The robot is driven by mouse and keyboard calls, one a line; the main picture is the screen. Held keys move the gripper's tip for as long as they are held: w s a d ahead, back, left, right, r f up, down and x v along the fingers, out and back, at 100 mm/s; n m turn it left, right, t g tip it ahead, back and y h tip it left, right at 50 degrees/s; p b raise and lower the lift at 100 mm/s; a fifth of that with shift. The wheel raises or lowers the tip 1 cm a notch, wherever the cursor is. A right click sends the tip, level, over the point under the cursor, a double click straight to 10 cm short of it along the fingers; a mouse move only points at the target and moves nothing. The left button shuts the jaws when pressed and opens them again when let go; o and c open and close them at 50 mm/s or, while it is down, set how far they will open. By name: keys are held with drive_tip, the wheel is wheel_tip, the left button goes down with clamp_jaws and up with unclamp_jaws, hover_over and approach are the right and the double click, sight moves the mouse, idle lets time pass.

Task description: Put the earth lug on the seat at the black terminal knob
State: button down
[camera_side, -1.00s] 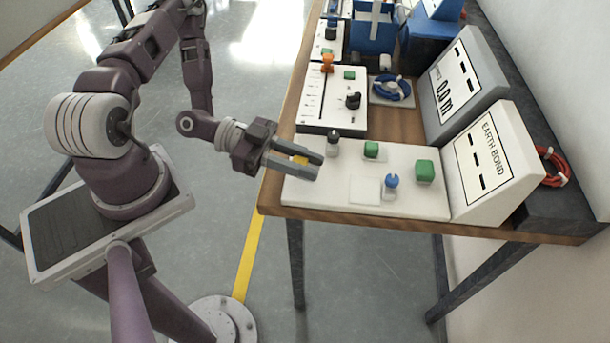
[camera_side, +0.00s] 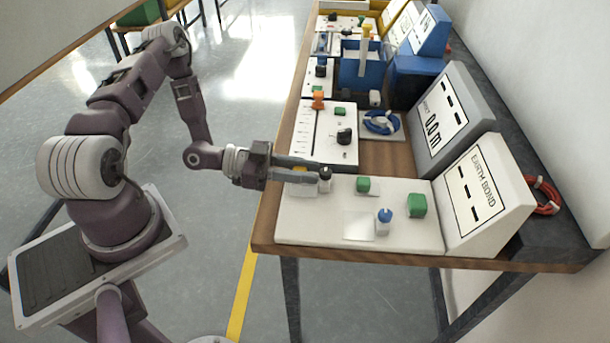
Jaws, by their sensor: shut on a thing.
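My gripper (camera_side: 318,172) reaches in from the left over the white earth bond panel (camera_side: 300,230). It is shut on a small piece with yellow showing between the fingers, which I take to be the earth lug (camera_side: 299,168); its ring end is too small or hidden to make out. The black terminal knob (camera_side: 325,180) stands upright with a pale top near the panel's back left. The fingertips are right at the knob, one appearing to pass behind it. I cannot tell whether they touch. The seat at the knob's base is not clearly visible.
The earth bond display (camera_side: 480,190) rises at the right. Behind are another control panel (camera_side: 310,150) and a blue cable coil (camera_side: 381,122). The panel's front left is clear.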

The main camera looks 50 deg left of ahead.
drive_tip(key=shift+f, duration=0.65)
drive_tip(key=shift+f, duration=0.15)
drive_tip(key=c, duration=1.2)
unclamp_jaws()
